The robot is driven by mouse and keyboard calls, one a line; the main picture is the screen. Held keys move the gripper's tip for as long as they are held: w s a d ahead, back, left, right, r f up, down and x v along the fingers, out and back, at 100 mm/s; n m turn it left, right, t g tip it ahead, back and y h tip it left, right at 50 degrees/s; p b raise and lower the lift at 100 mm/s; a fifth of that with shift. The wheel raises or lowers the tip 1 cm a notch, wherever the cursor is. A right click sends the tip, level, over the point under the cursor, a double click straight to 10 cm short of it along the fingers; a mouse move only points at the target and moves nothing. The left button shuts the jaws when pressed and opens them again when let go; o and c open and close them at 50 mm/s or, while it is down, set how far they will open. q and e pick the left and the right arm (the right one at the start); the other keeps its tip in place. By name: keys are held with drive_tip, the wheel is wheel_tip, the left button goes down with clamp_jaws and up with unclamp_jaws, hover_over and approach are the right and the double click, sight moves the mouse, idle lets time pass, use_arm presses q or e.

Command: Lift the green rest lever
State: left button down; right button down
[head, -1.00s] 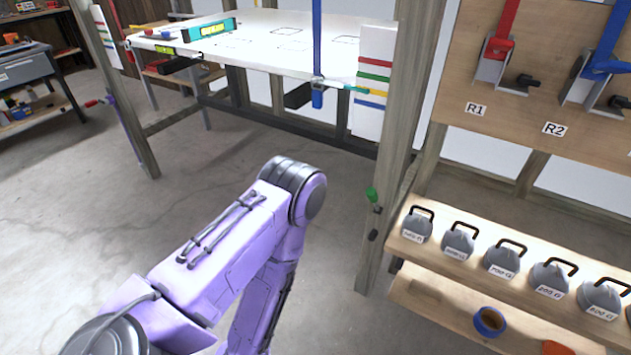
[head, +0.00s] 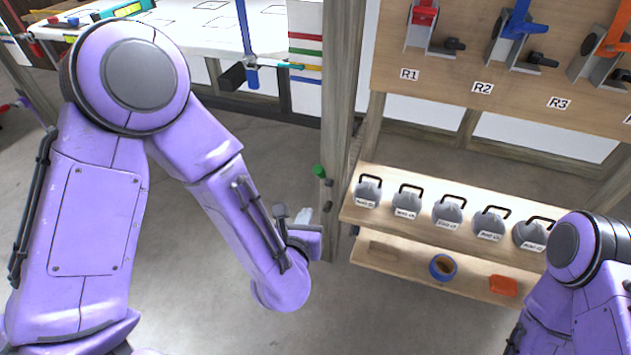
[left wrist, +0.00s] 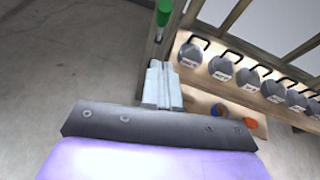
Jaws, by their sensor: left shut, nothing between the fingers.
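The green rest lever (head: 319,170) is a short green grip on the side of the wooden post (head: 337,110), low down and left of the shelf of weights. In the left wrist view the green lever (left wrist: 164,14) stands at the top, beyond the fingers. My left gripper (head: 303,216) is just below and left of the lever in the head view, apart from it. Its pale fingers (left wrist: 161,85) are shut together with nothing between them. My right arm shows at the lower right edge of the head view; its gripper is out of view.
Right of the post, a wooden shelf (head: 352,213) carries several grey weights. A lower shelf holds a blue tape roll (head: 443,267) and an orange item (head: 503,286). A board (head: 440,82) with coloured levers is above. Open floor lies left of the post.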

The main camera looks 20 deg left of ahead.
use_arm(q)
approach(318, 177)
wheel_tip(318, 177, down, 3)
drive_tip(key=shift+w+a+r+p, duration=0.1)
drive_tip(key=shift+w+r+p, duration=0.15)
drive_tip(key=shift+w, duration=0.55)
drive_tip(key=shift+w+a+r+p, duration=0.15)
drive_tip(key=shift+w+p, duration=0.25)
drive_tip(key=shift+w, duration=0.4)
drive_tip(key=shift+w+a+r+p, duration=0.1)
drive_tip(key=shift+w+r+p, duration=0.15)
drive_tip(key=shift+w, duration=0.55)
